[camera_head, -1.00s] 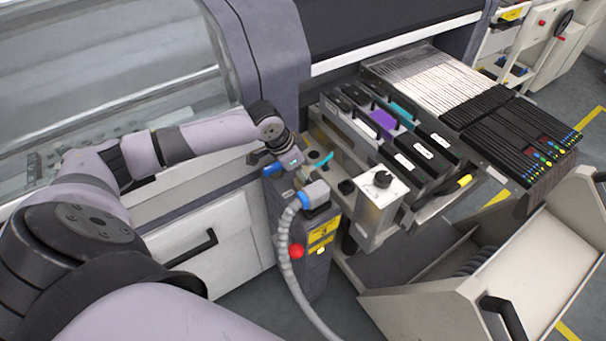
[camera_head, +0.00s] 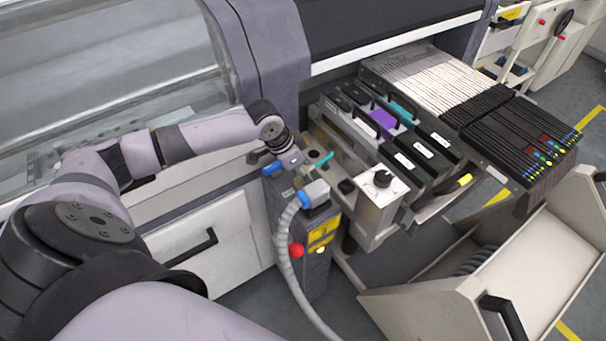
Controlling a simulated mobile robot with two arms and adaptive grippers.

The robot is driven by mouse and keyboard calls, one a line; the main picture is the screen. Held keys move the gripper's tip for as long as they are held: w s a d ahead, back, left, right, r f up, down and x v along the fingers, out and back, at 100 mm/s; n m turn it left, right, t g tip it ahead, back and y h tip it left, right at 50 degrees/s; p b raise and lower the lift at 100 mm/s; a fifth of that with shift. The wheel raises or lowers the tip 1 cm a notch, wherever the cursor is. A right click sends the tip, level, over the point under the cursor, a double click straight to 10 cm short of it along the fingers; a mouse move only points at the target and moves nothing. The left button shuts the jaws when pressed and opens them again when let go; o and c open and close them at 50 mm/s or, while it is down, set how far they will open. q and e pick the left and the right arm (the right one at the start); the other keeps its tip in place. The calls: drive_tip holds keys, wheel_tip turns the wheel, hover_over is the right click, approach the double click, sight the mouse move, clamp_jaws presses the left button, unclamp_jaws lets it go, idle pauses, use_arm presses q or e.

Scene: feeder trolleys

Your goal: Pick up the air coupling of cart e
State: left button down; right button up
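My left arm comes in from the left, and its gripper (camera_head: 287,160) points down at the top of a dark post (camera_head: 297,235) beside the trolley. A small blue part (camera_head: 272,169) shows at the left of the gripper, and a thin teal part (camera_head: 324,158) at its right. Either may belong to the air coupling; I cannot tell which. The fingers are too small and covered to show whether they are open or shut. A grey and blue plug (camera_head: 315,193) with a ribbed grey hose (camera_head: 284,250) sits on the post, just below the gripper.
A red button (camera_head: 296,250) and yellow labels (camera_head: 322,236) are on the post's front. A white box with a black knob (camera_head: 381,190) stands close at the right. Black feeders (camera_head: 420,155) fill the trolley behind it. A white bin (camera_head: 540,240) is at the lower right.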

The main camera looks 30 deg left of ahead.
use_arm(q)
drive_tip(key=shift+r, duration=0.15)
wheel_tip(320, 180, up, 23)
drive_tip(key=p, duration=0.3)
drive_tip(key=shift+p, duration=0.4)
idle(0.8)
